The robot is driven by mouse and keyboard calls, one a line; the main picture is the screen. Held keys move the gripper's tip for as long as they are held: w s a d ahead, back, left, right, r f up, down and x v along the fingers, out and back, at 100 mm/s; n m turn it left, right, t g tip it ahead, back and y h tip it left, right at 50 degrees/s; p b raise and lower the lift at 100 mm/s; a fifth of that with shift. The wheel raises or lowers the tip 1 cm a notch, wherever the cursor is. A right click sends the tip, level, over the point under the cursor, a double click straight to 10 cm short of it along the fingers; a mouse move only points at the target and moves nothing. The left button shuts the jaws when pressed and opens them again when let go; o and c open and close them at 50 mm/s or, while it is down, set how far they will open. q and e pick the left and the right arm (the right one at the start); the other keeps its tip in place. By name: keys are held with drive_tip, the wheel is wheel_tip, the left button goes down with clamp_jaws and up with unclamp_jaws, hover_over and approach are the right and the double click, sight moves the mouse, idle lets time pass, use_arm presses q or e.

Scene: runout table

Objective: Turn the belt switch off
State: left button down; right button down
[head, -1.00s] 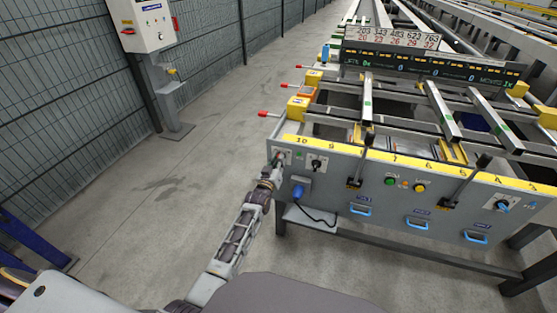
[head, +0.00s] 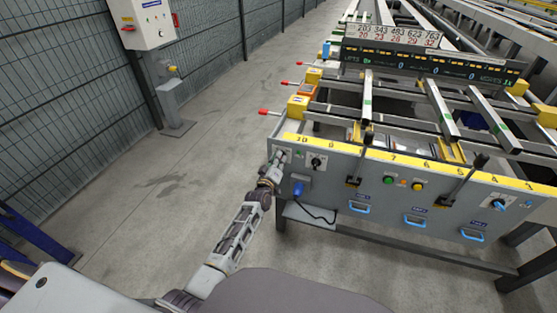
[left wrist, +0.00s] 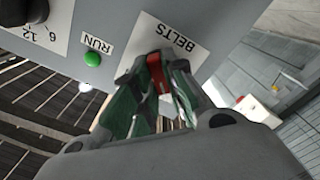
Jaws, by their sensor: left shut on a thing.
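The belt switch (left wrist: 155,72), a red handle, sits on the white plate marked BELTS (left wrist: 178,38) in the left wrist view. My left gripper (left wrist: 158,82) is shut on this handle, and its green-padded fingers hide much of it. In the head view my left gripper (head: 276,160) is at the left end of the grey control panel (head: 335,180) and covers the switch there. The handle's exact setting is hard to read behind the fingers. My right gripper is not in view.
A black knob (head: 316,161) is just right of the gripper, above a blue plug (head: 299,189) with a cable. A green RUN button (left wrist: 92,59) is near the BELTS plate. Open floor (head: 150,220) lies left of the table.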

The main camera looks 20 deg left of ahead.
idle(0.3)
use_arm(q)
drive_tip(key=c, duration=1.5)
unclamp_jaws()
drive_tip(key=shift+o, duration=0.2)
drive_tip(key=s, duration=1.2)
drive_tip(key=shift+a, duration=0.25)
drive_tip(key=shift+f, duration=0.1)
